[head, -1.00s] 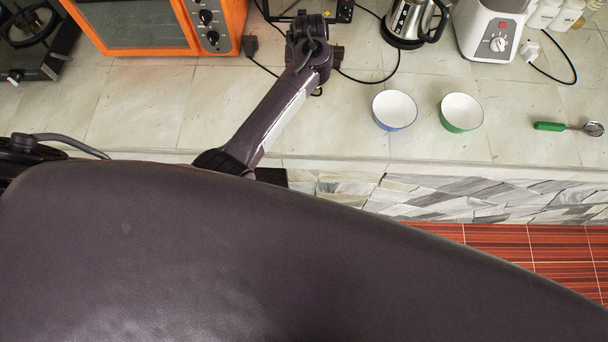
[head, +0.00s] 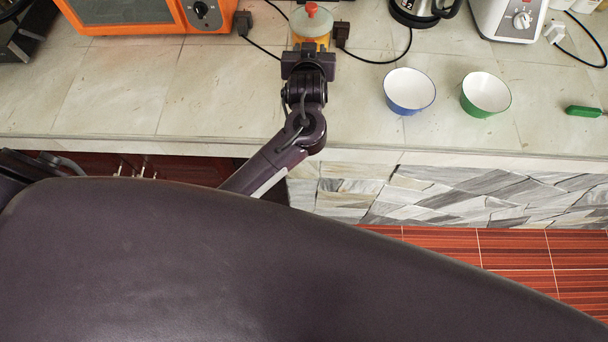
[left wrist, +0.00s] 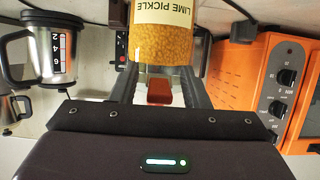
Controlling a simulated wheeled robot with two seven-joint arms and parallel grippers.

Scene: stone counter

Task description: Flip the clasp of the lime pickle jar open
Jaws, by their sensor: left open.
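The lime pickle jar (head: 309,28) stands upright on the counter at the top middle of the head view, with yellow-orange contents and a red knob on top. In the left wrist view the jar (left wrist: 165,45) shows its cream "LIME PICKLE" label, with a small red-brown part (left wrist: 158,92) below it in the picture; I cannot tell whether that is the clasp. My left gripper (head: 309,48) is at the jar's near side, its fingers open and apart, one on each side in the wrist view. I cannot tell whether they touch the glass. My right gripper is not in view.
An orange oven (head: 145,14) stands left of the jar. A kettle (head: 424,8) and a white appliance (head: 508,16) stand to the right. Black cables (head: 372,61) lie near the jar. A blue bowl (head: 409,91) and a green bowl (head: 486,94) sit right of my arm; the counter to the left is clear.

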